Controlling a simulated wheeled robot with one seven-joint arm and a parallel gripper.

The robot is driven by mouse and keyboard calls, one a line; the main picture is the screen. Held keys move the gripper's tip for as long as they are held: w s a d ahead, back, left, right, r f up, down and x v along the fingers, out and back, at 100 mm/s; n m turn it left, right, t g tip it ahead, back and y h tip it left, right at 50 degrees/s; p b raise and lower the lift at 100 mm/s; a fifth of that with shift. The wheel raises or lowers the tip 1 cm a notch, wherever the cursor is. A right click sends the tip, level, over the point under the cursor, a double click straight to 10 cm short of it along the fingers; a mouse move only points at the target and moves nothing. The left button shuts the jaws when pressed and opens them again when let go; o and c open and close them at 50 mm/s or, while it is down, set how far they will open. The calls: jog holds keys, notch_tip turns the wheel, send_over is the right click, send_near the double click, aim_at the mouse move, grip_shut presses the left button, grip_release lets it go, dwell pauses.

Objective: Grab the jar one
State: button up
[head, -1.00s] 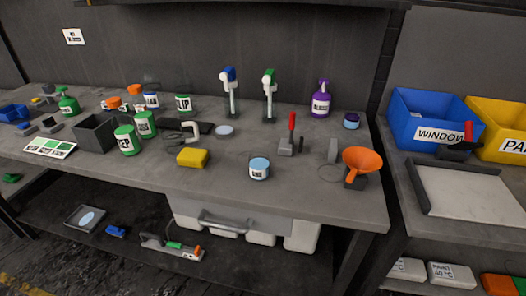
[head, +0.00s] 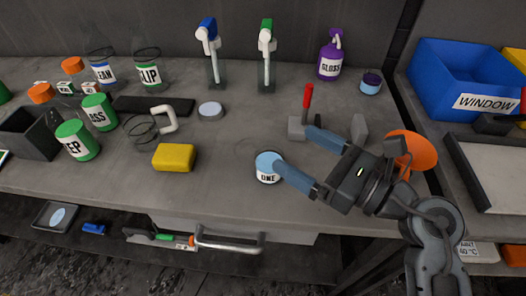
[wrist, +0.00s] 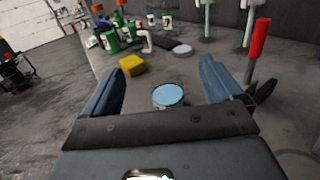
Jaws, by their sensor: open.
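The jar labelled ONE (head: 266,171) is small and white with a light blue lid, upright near the front edge of the workbench. In the wrist view its blue lid (wrist: 168,96) shows between my two fingers. My gripper (head: 297,157) is open, with one finger close to the jar's right side in the head view and the other behind and to the right. I cannot tell whether a finger touches the jar. The gripper also shows in the wrist view (wrist: 162,80), its fingers spread wide.
A yellow sponge (head: 174,157) lies left of the jar. A red-handled tool (head: 307,98) and an orange funnel (head: 413,150) stand to the right, near my arm. Spray bottles (head: 211,52) stand behind. The bench around the jar's left is clear.

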aim_at(269, 160)
jog(key=f, duration=0.7)
jog(key=shift+w+a+f, duration=0.15)
jog(key=shift+a, duration=0.2)
jog(key=shift+p+x, duration=0.45)
jog(key=shift+x, duration=2.9)
jog(key=shift+c, duration=0.2)
jog(key=c, duration=1)
